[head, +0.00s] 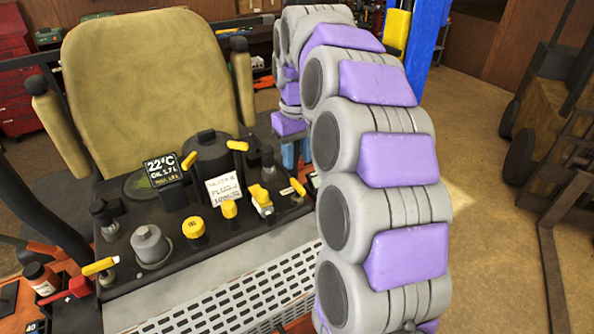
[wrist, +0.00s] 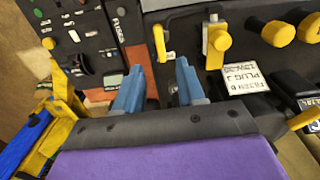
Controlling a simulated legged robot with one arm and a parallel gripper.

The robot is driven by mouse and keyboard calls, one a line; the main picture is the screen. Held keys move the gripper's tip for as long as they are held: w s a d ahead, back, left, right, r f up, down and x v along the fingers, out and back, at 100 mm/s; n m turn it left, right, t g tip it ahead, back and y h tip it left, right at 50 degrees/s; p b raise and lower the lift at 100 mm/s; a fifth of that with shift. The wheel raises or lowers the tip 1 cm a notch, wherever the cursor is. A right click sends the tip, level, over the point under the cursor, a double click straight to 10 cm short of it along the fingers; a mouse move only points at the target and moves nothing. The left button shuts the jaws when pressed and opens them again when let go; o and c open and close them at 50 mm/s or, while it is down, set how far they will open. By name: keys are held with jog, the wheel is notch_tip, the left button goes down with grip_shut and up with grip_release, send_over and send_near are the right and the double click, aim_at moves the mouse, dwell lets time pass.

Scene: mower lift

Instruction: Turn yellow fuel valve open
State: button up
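Several yellow-handled controls are on the dark console (head: 185,262); no readable label marks one as the fuel valve. One is a yellow handle on a pale body (head: 262,200), also in the wrist view (wrist: 217,38). Beside it is a slim yellow lever (head: 297,186), also in the wrist view (wrist: 159,43). My gripper (wrist: 160,70) has two blue fingers spread apart with nothing between them. The slim lever appears just beyond the gap between the fingertips; I cannot tell the distance. In the head view my gripper is mostly hidden behind my arm.
A white label card (head: 224,188) stands amid yellow knobs (head: 194,227) and a grey cap (head: 150,245). A tan seat (head: 150,75) is behind the console. A dark panel with switches (wrist: 85,40) is left in the wrist view. Open floor (head: 490,190) lies right.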

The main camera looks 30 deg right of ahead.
notch_tip(320, 180, up, 8)
jog(key=p, duration=0.1)
dwell(0.4)
jog(key=shift+f, duration=0.1)
jog(key=shift+n+g, duration=0.3)
jog(key=shift+g, duration=0.1)
jog(key=s+a+f+b, duration=0.3)
jog(key=s+f, duration=0.1)
jog(key=f, duration=0.1)
jog(key=s+a+f+b, duration=0.2)
jog(key=s+a+f, duration=0.2)
jog(key=s+f, duration=0.1)
jog(key=s+a+f+b, duration=0.3)
jog(key=s+f, duration=0.1)
jog(key=f, duration=0.1)
jog(key=shift+s+a+f+b, duration=0.2)
jog(key=shift+s+a+b, duration=0.05)
jog(key=shift+b, duration=0.1)
jog(key=s+a+f+b, duration=0.2)
jog(key=s+f+b, duration=0.2)
jog(key=s+f, duration=0.5)
jog(key=s+a+f+m+g+b, duration=0.1)
jog(key=s+a+f+b, duration=0.1)
jog(key=s+f, duration=0.7)
jog(key=shift+s+f+b, duration=0.35)
jog(key=shift+f+b, duration=0.55)
jog(key=shift+a, duration=0.1)
